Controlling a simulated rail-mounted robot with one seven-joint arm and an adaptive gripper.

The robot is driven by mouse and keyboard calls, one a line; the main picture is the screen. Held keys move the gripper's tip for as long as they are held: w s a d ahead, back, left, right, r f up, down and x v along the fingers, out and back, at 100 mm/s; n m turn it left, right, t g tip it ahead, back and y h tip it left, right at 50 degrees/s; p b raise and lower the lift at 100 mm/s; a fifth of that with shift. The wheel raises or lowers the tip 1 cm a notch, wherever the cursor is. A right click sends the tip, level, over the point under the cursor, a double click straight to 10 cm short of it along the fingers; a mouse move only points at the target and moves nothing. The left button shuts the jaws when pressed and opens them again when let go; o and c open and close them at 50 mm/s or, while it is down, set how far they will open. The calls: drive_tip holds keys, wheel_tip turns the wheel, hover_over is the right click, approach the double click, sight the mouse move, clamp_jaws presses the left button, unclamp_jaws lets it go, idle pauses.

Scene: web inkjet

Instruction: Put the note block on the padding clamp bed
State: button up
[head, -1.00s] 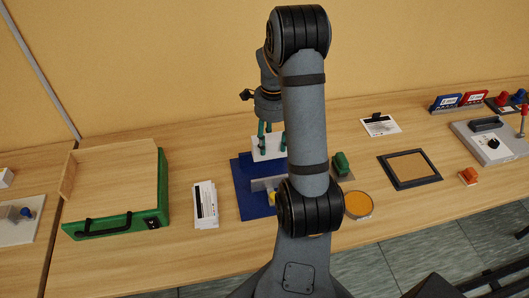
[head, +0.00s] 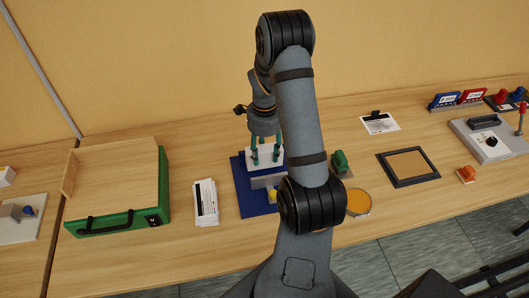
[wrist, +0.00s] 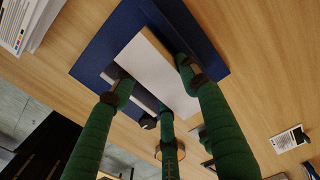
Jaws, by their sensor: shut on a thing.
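The note block (head: 250,154) is a white slab, held among the green fingers of my gripper (head: 266,158) in the head view. In the wrist view the note block (wrist: 158,70) shows its white face and a beige side, with fingers at its edges. The padding clamp bed (head: 243,198) is a blue base with a grey bar (head: 262,182) in front of the block. The bed also shows below the block in the wrist view (wrist: 103,38). I cannot tell whether the block touches the bed. My arm hides the bed's right part.
A stack of printed sheets (head: 205,203) lies left of the bed, and a green case (head: 115,222) further left. Right of my arm are a green-handled item (head: 340,162), an orange round pad (head: 358,202) and a dark-framed board (head: 408,166). Bare table lies between them.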

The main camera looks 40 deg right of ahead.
drive_tip(key=shift+f, duration=0.3)
drive_tip(key=shift+s+a+f+b, duration=0.1)
drive_tip(key=shift+s+b, duration=0.1)
drive_tip(key=shift+b, duration=0.3)
drive_tip(key=o, duration=1.4)
drive_tip(key=shift+f, duration=0.15)
drive_tip(key=shift+o, duration=0.2)
drive_tip(key=shift+r+p, duration=0.4)
drive_tip(key=shift+p, duration=0.05)
wheel_tip(320, 180, up, 13)
drive_tip(key=shift+w+f, duration=0.15)
drive_tip(key=shift+w, duration=0.05)
